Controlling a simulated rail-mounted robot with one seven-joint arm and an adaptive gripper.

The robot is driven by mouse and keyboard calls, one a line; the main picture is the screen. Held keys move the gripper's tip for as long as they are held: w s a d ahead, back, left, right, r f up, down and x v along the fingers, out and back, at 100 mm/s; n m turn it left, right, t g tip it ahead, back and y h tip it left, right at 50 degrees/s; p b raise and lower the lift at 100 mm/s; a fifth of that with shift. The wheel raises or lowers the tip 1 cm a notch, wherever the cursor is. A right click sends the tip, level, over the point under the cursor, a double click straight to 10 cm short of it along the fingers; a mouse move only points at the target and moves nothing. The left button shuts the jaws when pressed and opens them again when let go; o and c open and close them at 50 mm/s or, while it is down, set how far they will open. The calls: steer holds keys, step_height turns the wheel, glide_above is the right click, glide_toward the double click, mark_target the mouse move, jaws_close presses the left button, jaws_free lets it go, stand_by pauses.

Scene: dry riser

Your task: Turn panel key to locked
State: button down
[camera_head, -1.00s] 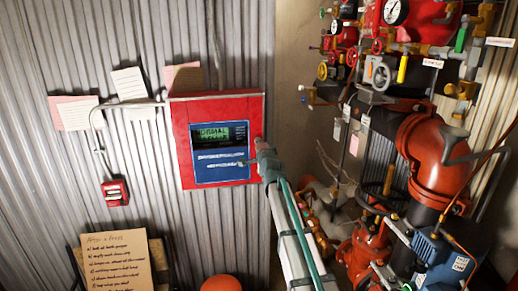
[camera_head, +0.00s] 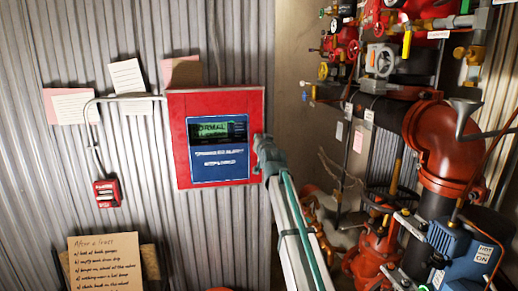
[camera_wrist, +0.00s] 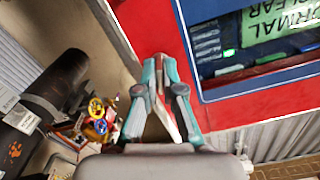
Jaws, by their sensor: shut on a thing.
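The red alarm panel (camera_head: 172,140) is fixed to the corrugated wall, left of the middle in the head view. Its blue face (camera_head: 219,172) carries a green display reading "NORMAL" and, in the wrist view, "NORMAL CLEAR" (camera_wrist: 283,20). My gripper (camera_head: 262,148) is at the panel's right edge, at about mid-height. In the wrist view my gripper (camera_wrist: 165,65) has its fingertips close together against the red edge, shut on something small. The panel key is hidden by the fingers, and I cannot make out its angle.
A red call point (camera_head: 108,193) and paper notes (camera_head: 127,80) are on the wall to the left. A handwritten card (camera_head: 105,262) stands below. Red pipework (camera_head: 440,155) with valves and a blue pump (camera_head: 462,250) crowds the right side.

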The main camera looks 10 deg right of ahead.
steer(key=n+b, duration=0.2)
steer(key=n, duration=0.1)
steer(key=shift+b, duration=0.3)
steer(key=shift+n, duration=0.4)
steer(key=c, duration=1.3)
jaws_free()
steer(key=s, duration=1.2)
steer(key=shift+d, duration=0.25)
